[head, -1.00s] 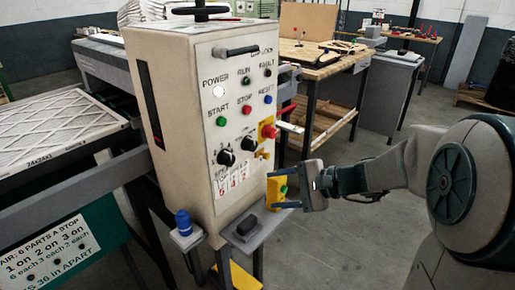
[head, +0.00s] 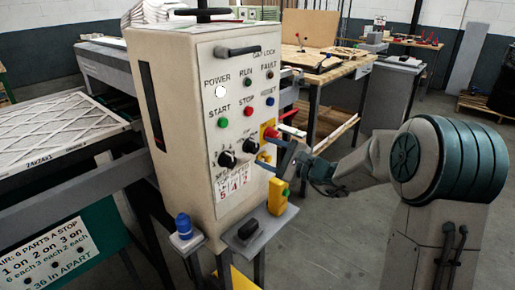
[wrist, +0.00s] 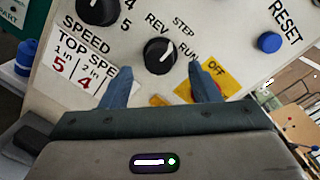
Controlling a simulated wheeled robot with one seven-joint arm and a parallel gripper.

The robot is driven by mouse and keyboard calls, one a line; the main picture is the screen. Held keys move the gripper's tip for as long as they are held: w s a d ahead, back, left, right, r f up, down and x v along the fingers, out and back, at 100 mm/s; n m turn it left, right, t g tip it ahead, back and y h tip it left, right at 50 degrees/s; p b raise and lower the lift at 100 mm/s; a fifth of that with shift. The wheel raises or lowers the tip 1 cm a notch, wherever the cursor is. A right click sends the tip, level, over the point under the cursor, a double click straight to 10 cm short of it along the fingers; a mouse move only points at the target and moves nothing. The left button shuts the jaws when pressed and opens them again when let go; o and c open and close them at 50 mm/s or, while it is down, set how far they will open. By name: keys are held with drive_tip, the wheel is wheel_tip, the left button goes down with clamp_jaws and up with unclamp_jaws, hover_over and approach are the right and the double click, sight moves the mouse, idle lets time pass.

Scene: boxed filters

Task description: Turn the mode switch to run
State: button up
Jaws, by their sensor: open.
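The mode switch (head: 250,145) is a round black knob on the front panel of the beige control cabinet (head: 170,90). The wrist view shows this knob (wrist: 158,52) beside the labels REV, STEP and RUN. Its white pointer line slants up and right, seemingly toward STEP. My gripper (head: 266,150) is open and empty just right of the switch. In the wrist view the blue fingertips of my gripper (wrist: 157,76) lie left and right below the knob. I see no contact with it; the remaining gap is hard to judge.
A black speed knob (head: 227,159) sits left of the switch. A red-and-yellow OFF switch (wrist: 220,72) is close to the right finger. Start (head: 223,122), stop (head: 248,112) and reset (head: 270,101) buttons are above.

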sight(257, 149)
drive_tip(key=shift+x, duration=2.05)
drive_tip(key=c, duration=0.9)
drive_tip(key=shift+f, duration=0.1)
